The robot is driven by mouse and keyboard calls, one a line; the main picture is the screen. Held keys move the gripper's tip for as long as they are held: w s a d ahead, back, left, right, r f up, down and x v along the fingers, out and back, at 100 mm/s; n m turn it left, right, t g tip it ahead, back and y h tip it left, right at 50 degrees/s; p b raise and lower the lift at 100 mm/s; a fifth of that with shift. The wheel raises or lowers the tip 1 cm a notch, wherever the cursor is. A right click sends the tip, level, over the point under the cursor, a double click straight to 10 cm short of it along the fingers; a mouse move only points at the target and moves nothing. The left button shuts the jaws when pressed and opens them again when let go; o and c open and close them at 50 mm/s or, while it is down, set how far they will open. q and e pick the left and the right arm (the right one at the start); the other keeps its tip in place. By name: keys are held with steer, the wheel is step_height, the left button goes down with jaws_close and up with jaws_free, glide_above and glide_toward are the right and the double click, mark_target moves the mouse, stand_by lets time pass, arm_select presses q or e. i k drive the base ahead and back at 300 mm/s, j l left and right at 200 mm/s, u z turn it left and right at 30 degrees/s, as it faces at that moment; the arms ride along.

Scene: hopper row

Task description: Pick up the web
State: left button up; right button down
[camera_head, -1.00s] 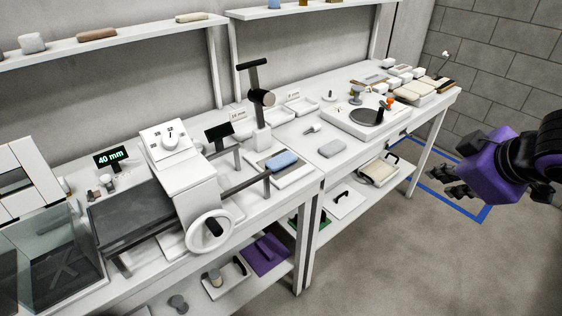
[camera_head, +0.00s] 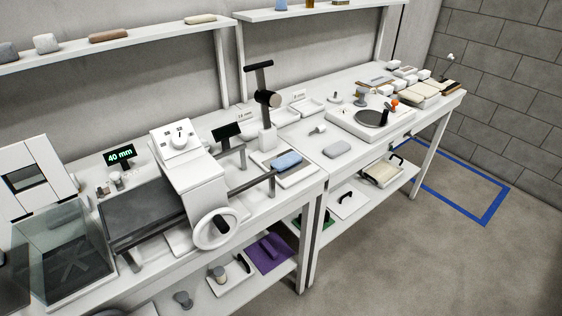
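I cannot tell for certain which thing is the web. A cream, soft-looking piece (camera_head: 382,172) lies in a tray on the lower shelf, under the right bench. Cream pads (camera_head: 421,94) lie at the far right end of the bench top. Neither of my grippers is in view.
A white machine with a handwheel (camera_head: 215,229) and a display reading 40 mm (camera_head: 120,155) fill the left bench. A clear-walled box (camera_head: 68,262) stands at far left. The floor inside the blue outline (camera_head: 490,217) is clear.

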mark_target(290, 159)
steer(key=i+l+u, duration=0.1)
steer(key=l+u, duration=0.2)
steer(key=u, duration=0.15)
steer(key=i+l+u, duration=0.1)
steer(key=l+u, duration=0.7)
steer(key=l, duration=0.6)
